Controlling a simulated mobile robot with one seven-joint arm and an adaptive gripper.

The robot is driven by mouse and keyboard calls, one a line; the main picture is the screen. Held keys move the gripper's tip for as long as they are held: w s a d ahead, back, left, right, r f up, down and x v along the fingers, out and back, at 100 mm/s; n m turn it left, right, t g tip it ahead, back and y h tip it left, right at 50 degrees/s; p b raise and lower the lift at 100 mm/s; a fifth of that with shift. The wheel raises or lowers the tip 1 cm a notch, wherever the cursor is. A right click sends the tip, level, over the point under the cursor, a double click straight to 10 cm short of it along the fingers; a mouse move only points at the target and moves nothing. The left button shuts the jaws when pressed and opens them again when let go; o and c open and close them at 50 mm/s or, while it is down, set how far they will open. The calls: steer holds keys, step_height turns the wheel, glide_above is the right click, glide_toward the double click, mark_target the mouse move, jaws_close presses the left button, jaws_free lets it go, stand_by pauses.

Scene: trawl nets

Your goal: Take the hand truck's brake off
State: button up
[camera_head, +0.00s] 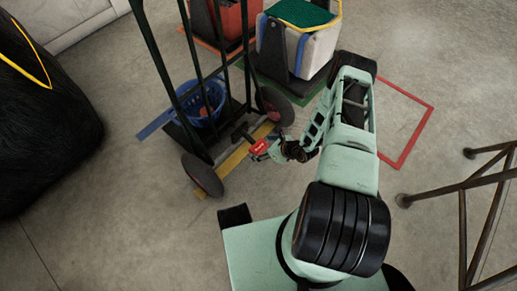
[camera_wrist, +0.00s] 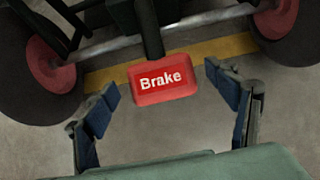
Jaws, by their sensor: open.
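The hand truck (camera_head: 156,52) stands upright on two wheels at the upper left of the head view, its dark frame rising out of the picture. Its red brake pedal (camera_wrist: 162,79), labelled "Brake", sits low between the wheels; it also shows in the head view (camera_head: 259,147). A dark bar joins the pedal to the truck from above. My gripper (camera_wrist: 160,90) is open, with one finger on each side of the pedal and a visible gap on both sides. In the head view my gripper (camera_head: 275,150) is low, just right of the pedal.
A blue basket (camera_head: 203,103) sits on the truck. Behind it stand a red bin (camera_head: 232,18) and a white bin (camera_head: 311,50) with green contents. A black bundle (camera_head: 40,125) is at left, a metal frame (camera_head: 463,185) at right. A red floor outline (camera_head: 420,133) is empty.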

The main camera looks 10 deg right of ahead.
steer(key=shift+b+x, duration=0.3)
steer(key=shift+x, duration=0.95)
steer(key=c, duration=1.7)
steer(key=shift+r, duration=0.1)
